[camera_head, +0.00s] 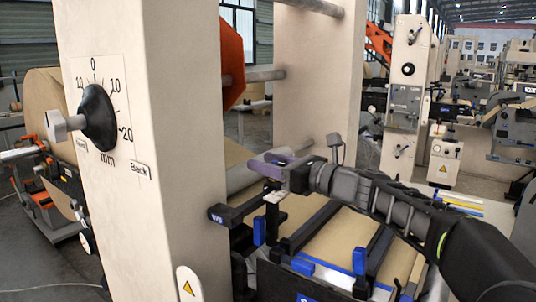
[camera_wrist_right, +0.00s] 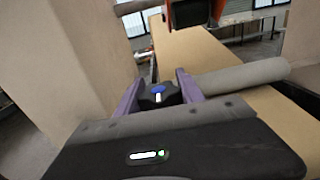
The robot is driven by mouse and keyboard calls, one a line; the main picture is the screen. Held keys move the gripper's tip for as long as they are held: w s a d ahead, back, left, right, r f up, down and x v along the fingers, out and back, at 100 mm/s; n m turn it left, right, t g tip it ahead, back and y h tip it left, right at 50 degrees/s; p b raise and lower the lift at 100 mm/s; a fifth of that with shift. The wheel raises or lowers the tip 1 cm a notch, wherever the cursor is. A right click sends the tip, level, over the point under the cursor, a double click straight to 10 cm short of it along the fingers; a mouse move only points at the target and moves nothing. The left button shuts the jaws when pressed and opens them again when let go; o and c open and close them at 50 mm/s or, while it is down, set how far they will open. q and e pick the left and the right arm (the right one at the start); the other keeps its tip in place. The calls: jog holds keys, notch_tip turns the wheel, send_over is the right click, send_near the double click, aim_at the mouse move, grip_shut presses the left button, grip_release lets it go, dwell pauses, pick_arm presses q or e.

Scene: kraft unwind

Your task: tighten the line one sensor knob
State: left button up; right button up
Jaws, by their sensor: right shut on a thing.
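My right gripper (camera_head: 270,166) reaches in from the right and is over the sensor bracket (camera_head: 232,214) beside the cream column. In the right wrist view my gripper (camera_wrist_right: 158,92) has its two purple fingers on either side of a small black lobed knob (camera_wrist_right: 150,102) with a blue centre, and is shut on it. In the head view the gripper hides this knob. A small pale piece (camera_head: 276,196) shows just below the fingers. My left gripper is in neither view.
A cream column (camera_head: 170,170) stands close left of the gripper, carrying a large black dial (camera_head: 98,118) with a millimetre scale. An orange plate (camera_head: 232,65) and grey rollers (camera_head: 262,75) are behind. Brown paper web (camera_head: 335,235) and dark rails with blue clamps (camera_head: 302,266) lie below my arm.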

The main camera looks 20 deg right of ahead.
jog(key=n+g+y+p, duration=0.1)
jog(key=y+p, duration=0.1)
jog(key=n+g+y+p, duration=0.1)
jog(key=n+g+p, duration=0.1)
jog(key=n+g+y+p, duration=0.1)
jog(key=y+p, duration=0.1)
jog(key=p, duration=0.1)
jog(key=shift+s+a+n+y, duration=0.3)
jog(key=shift+f+g, duration=0.15)
jog(key=shift+g, duration=0.35)
jog(key=o, duration=1)
jog(key=shift+c, duration=0.2)
jog(key=o, duration=0.4)
jog(key=shift+o, duration=0.2)
jog(key=v, duration=0.7)
jog(key=shift+s+d+b, duration=0.25)
jog(key=shift+d+b, duration=0.1)
jog(key=shift+b, duration=0.05)
